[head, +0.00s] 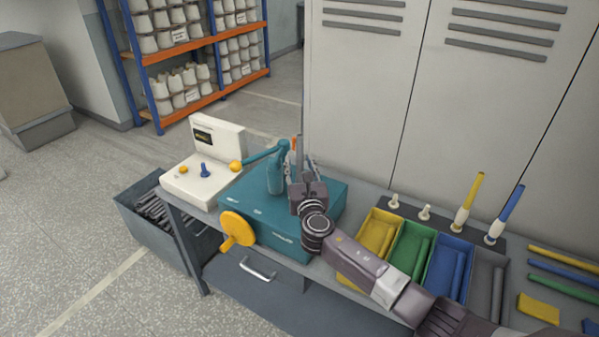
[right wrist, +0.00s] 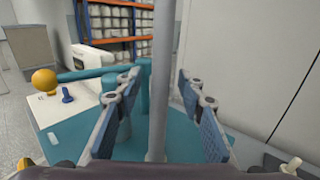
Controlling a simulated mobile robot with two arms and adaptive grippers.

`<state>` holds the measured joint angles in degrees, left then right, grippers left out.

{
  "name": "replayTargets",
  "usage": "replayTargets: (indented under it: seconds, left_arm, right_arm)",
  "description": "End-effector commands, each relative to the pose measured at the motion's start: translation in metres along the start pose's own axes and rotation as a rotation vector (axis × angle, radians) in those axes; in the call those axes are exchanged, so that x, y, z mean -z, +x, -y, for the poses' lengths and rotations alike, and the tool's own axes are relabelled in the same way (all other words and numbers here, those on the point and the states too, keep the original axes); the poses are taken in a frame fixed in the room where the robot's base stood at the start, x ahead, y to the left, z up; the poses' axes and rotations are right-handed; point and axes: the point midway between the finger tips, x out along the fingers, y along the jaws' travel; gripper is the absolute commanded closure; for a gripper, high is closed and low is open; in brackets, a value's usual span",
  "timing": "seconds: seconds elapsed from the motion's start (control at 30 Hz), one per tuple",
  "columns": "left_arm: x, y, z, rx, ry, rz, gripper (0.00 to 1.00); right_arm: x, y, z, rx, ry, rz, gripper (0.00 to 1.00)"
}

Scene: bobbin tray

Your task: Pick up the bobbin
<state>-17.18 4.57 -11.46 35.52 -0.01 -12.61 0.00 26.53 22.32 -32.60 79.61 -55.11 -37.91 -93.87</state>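My right gripper (head: 300,167) is above the teal machine (head: 262,212) on the bench. In the right wrist view its two blue-padded fingers (right wrist: 160,92) stand wide apart. A slim grey upright rod (right wrist: 160,60) rises between them, with clear gaps on both sides. I cannot tell whether this rod is the bobbin or a spindle; the gripper hides most of it in the head view. A yellow bobbin-like piece (head: 467,205) and a blue one (head: 505,215) stand upright on a dark strip at the right. My left gripper is not in view.
Yellow (head: 372,240), green (head: 407,255) and blue (head: 443,278) bins stand right of the machine. A teal lever with a yellow ball (head: 236,166) reaches left. A yellow handwheel (head: 238,229) is at the machine's front. Lockers (head: 380,90) rise close behind.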

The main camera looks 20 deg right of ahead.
Motion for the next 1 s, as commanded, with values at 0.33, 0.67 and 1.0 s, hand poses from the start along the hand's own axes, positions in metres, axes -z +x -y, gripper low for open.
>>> replayTargets:
  seconds: [0.33,0.67,1.0]
  left_arm:
    - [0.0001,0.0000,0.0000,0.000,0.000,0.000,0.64]
    - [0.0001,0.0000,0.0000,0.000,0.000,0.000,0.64]
    - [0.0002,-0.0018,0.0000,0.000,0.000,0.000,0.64]
  right_arm:
    - [0.0000,0.0013,0.0001,0.000,0.001,0.000,0.75]
    - [-0.0001,0.0012,0.0002,0.000,0.000,0.000,1.00]
    - [-0.0094,0.0015,0.0003,0.000,0.001,0.003,1.00]
